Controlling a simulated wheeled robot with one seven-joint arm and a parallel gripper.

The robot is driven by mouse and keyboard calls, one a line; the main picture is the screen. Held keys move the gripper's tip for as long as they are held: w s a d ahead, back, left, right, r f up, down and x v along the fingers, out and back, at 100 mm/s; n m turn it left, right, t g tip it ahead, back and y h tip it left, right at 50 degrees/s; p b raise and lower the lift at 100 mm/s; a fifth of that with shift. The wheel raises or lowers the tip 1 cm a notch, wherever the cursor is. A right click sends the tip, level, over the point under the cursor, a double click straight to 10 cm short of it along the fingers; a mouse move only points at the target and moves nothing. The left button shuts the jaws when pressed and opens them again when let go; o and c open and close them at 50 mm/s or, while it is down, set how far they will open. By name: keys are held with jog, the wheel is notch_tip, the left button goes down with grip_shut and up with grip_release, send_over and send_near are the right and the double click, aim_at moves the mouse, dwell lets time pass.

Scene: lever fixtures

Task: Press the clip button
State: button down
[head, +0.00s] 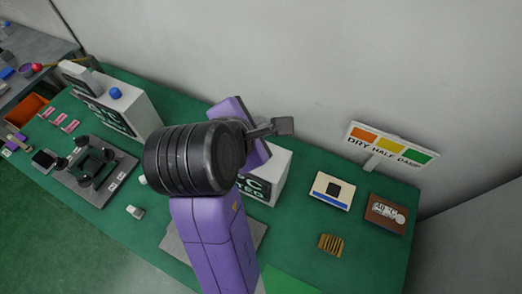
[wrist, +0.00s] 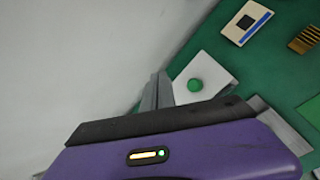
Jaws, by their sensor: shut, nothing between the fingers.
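A green round button (wrist: 195,85) sits on top of a white box (wrist: 208,72) in the wrist view. In the head view this box (head: 272,172) is partly behind my arm, and its button is hidden. A blue round button (head: 115,93) sits on another white box (head: 128,108) at the left. No label I can read says which one is the clip button. My gripper (head: 284,126) is shut and empty, above the back edge of the middle box. In the wrist view its fingers (wrist: 158,90) show just left of the green button, apart from it.
A sign (head: 391,147) stands at the back right of the green table (head: 345,262). A cream panel (head: 331,191), a brown panel (head: 386,214) and a ribbed brown block (head: 331,244) lie at the right. A dark fixture (head: 91,165) stands at the left. The wall rises close behind.

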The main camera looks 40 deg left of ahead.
jog(key=shift+f, duration=0.1)
notch_tip(320, 180, down, 6)
jog(key=b, duration=0.8)
jog(key=shift+f, duration=1.3)
jog(key=shift+f, duration=0.2)
dwell(0.7)
jog(key=shift+f, duration=0.25)
